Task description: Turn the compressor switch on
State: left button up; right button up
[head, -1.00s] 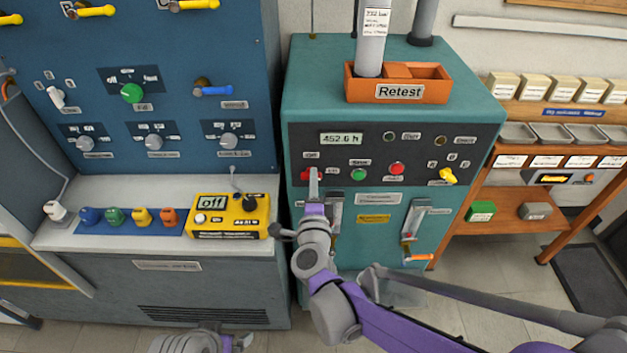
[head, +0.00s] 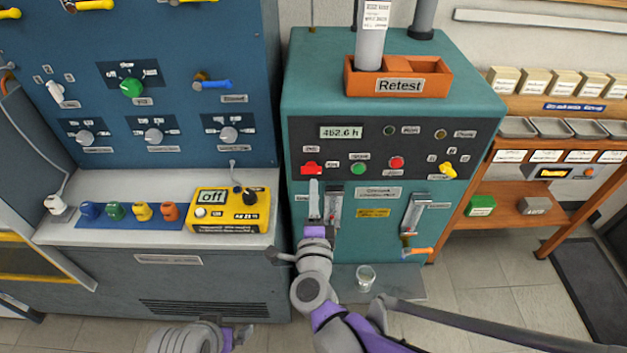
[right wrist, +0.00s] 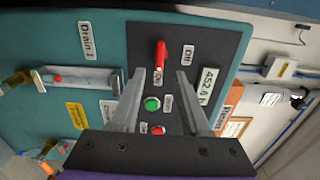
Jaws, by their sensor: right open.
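The red compressor switch (head: 311,169) is at the left of the dark panel on the teal compressor (head: 460,100). It also shows in the right wrist view (right wrist: 161,55), with an "Off" label beside it. Its red handle lies sideways in the head view; I cannot tell for sure which label it points to. My right gripper (head: 314,184) is open and empty just below the switch in the head view. In the right wrist view its fingertips (right wrist: 161,75) are apart, with the switch beyond them, seemingly untouched. My left gripper (head: 240,337) is low at the bottom edge; its fingers are unclear.
A green button (head: 358,168), a red button (head: 397,163) and a yellow selector (head: 447,170) sit right of the switch. Valve gauges are below. An orange "Retest" bin (head: 440,80) is on top. A yellow box reading "off" (head: 230,212) stands on the left bench.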

jog(key=s, duration=0.4)
dwell(0.4)
notch_tip(320, 180, up, 5)
jog(key=s+d+n+g+y+p, duration=0.25)
jog(key=n+y+p, duration=0.35)
jog(key=n, duration=0.6)
jog(key=s+d+f+n+g+h+p, duration=0.2)
jog(key=s+d+n+g+h, duration=0.1)
jog(key=s+d+g, duration=0.2)
jog(key=s+d+f+n+g+h+p, duration=0.3)
jog(key=s+d+g, duration=0.2)
jog(key=s+d, duration=0.4)
jog(key=shift+s+d+f, duration=0.35)
jog(key=shift+s+d, duration=0.05)
jog(key=shift+s, duration=0.35)
